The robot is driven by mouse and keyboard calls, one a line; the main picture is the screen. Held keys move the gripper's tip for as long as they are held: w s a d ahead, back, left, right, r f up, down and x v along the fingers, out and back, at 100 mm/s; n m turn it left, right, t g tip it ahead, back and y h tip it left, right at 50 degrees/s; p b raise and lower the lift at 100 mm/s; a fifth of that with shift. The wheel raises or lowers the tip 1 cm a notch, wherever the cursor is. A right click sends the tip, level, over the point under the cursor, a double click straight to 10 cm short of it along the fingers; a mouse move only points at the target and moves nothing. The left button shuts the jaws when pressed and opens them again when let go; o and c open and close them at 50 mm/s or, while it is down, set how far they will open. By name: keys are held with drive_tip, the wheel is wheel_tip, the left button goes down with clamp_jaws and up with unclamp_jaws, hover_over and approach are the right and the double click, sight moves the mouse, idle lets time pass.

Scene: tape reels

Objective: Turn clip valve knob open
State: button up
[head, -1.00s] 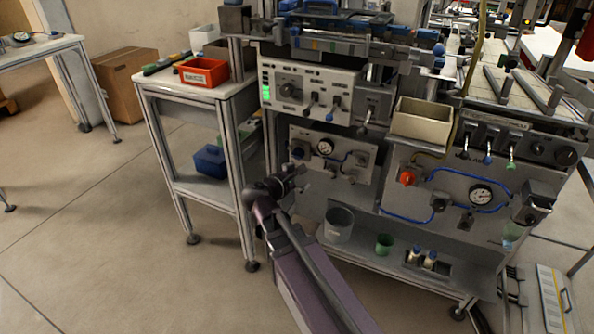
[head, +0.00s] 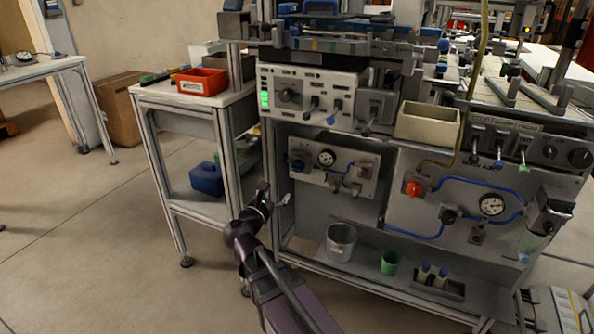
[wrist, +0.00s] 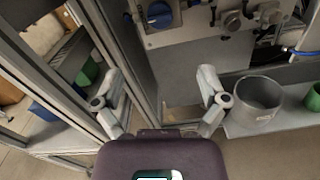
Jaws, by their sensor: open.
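A blue knob (head: 299,161) sits at the left end of the small grey valve panel (head: 315,175), beside a round gauge. It also shows at the top of the wrist view (wrist: 158,14). A red knob (head: 413,188) is on the larger panel to the right. I cannot read labels that tell which one is the clip valve knob. My gripper (head: 274,194) is in front of the rack, below and left of the blue knob in the head view. In the wrist view (wrist: 160,76) its two fingers are spread and empty, apart from the blue knob.
A frame post (wrist: 118,60) of the rack stands near my left finger. A grey cup (head: 341,243) and a green cup (head: 389,263) stand on the lower shelf. A side table (head: 190,98) with a red bin (head: 202,81) is at left.

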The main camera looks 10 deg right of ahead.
sight(296, 169)
drive_tip(key=shift+w, duration=0.1)
drive_tip(key=x, duration=1.3)
drive_tip(key=shift+w+d, duration=0.25)
drive_tip(key=c, duration=1.1)
drive_tip(key=shift+d, duration=0.2)
drive_tip(key=shift+c, duration=0.2)
drive_tip(key=shift+a, duration=0.15)
